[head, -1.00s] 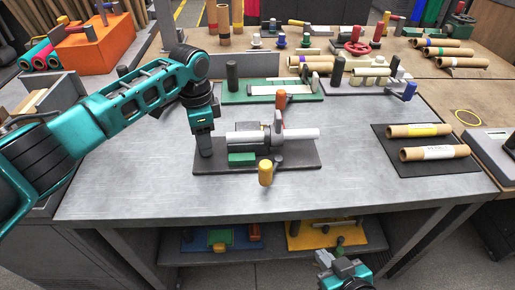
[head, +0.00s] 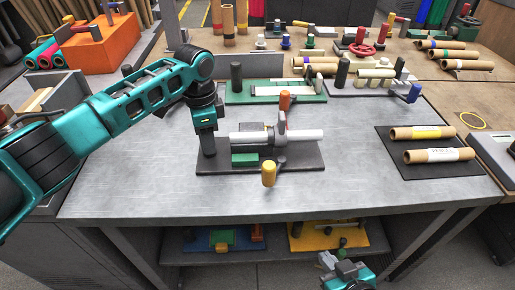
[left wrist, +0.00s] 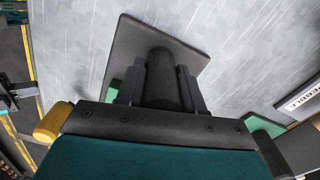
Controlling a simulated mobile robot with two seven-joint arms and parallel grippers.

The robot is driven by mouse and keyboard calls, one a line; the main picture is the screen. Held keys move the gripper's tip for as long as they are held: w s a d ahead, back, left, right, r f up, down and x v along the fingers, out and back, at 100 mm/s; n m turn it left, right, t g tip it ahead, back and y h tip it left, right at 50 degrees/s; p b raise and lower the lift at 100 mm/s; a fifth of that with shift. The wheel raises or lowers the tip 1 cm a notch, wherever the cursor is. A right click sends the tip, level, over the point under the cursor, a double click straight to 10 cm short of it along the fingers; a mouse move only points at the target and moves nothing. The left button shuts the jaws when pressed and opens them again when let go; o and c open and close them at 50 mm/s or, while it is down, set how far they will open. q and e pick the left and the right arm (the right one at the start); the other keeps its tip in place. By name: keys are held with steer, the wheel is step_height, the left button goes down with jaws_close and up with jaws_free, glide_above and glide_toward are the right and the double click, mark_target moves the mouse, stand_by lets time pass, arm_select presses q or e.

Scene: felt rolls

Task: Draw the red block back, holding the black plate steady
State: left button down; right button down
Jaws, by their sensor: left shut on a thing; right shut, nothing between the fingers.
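My left gripper (head: 207,147) points down at the plate's left end, shut on a black post there. The left wrist view shows the dark post (left wrist: 162,80) between the fingers, with the plate (left wrist: 135,50) behind. My right gripper (head: 328,261) is low in front of the bench, shut and empty.
A green plate (head: 275,98) with a black post stands behind. A dark mat (head: 432,172) with two cardboard rolls lies to the right. The bench front (head: 180,197) is clear. A lower shelf below holds a blue plate and a yellow plate (head: 325,240).

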stand_by(0.8)
steer(key=w+a+r+y, duration=0.2)
steer(key=a+r+y, duration=0.25)
steer(key=r, duration=0.55)
steer(key=w+a+r+y, duration=0.1)
steer(key=a+r+y, duration=0.35)
steer(key=r, duration=0.45)
steer(key=h, duration=0.2)
glide_toward(260, 138)
steer(key=w+d+r, duration=0.3)
steer(key=w+r, duration=0.1)
steer(key=w, duration=0.1)
steer(key=w+r+m+g+h, duration=0.1)
steer(key=w+r+h, duration=0.15)
steer(key=w, duration=0.55)
steer(key=w+r+m+g+h, duration=0.1)
steer(key=w+r+h, duration=0.15)
steer(key=w, duration=0.45)
steer(key=s+a+f+g+h, duration=0.2)
steer(key=s+a+f+g, duration=0.1)
steer(key=s+a+g, duration=0.35)
steer(key=shift+m+g, duration=0.25)
steer(key=shift+m, duration=0.15)
steer(key=shift+w+d+f, duration=0.1)
steer(key=shift+w+f, duration=0.1)
steer(key=shift+f, duration=1.9)
steer(key=shift+w+f, duration=0.15)
steer(key=shift+f, duration=1.95)
